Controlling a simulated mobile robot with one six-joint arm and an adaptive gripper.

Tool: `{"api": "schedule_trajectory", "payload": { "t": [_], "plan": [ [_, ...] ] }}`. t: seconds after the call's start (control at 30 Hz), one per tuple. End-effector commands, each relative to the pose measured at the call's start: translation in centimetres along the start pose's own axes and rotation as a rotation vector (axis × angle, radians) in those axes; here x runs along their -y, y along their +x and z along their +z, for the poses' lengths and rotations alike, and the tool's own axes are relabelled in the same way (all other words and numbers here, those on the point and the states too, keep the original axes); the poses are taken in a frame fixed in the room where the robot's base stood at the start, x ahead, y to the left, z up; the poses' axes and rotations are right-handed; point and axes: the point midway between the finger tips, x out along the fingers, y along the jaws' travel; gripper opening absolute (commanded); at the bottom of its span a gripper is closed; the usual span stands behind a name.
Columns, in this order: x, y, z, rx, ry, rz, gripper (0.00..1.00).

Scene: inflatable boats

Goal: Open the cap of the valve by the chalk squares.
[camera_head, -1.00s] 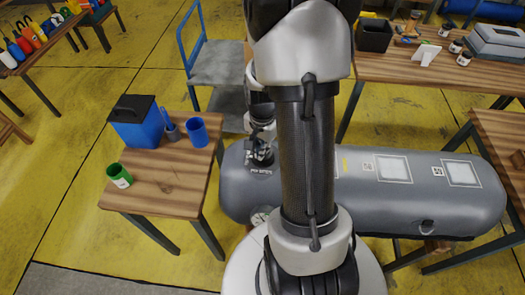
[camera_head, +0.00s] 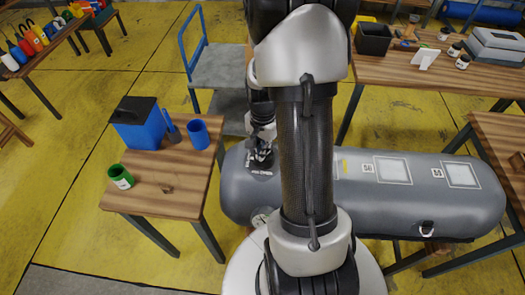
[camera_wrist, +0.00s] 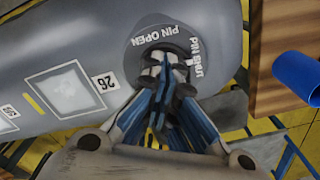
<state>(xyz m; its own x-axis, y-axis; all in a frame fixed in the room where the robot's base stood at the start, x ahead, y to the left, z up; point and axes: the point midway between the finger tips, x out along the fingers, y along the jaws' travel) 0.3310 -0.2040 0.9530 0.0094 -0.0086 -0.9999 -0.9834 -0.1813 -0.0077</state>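The valve (camera_wrist: 172,57) sits in a dark round recess on the grey inflatable tube (camera_head: 400,212), with "PIN OPEN" and "PIN SHUT" printed around it. Chalk squares are drawn on the same tube: one (camera_head: 393,170), and another (camera_head: 462,175) farther right. In the wrist view one chalk square (camera_wrist: 68,88), beside a "26" label, lies left of the valve. My gripper (camera_wrist: 168,78) is down at the valve, its fingertips around or against it. The fingers hide most of the valve and its cap. Whether they are shut on it is unclear. The gripper also shows in the head view (camera_head: 262,156).
A small wooden table (camera_head: 160,197) at left holds a blue box (camera_head: 138,125), a blue cup (camera_head: 198,134) and a green cup (camera_head: 120,177). A blue-railed cart (camera_head: 215,65) stands behind. A workbench (camera_head: 430,73) is at back right.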

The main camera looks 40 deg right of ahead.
Motion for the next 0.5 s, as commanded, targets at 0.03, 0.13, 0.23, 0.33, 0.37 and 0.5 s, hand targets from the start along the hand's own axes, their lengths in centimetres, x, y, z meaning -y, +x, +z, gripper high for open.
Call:
{"api": "schedule_trajectory", "payload": {
  "t": [0.03, 0.13, 0.23, 0.33, 0.37, 0.5],
  "plan": [
    [-0.1, 1.7, -0.5, -0.005, -0.003, 0.0, 0.0],
    [0.0, 1.7, -0.7, -0.006, -0.003, -0.001, 0.0],
    [0.1, 1.5, -0.9, -0.008, -0.003, -0.002, 0.0],
    [0.3, 1.1, -1.2, -0.009, -0.003, -0.003, 0.0],
    [0.3, 1.0, -1.3, -0.01, -0.003, -0.003, 0.0],
    [0.7, 0.6, -1.7, -0.013, -0.003, -0.006, 0.0]
  ]
}}
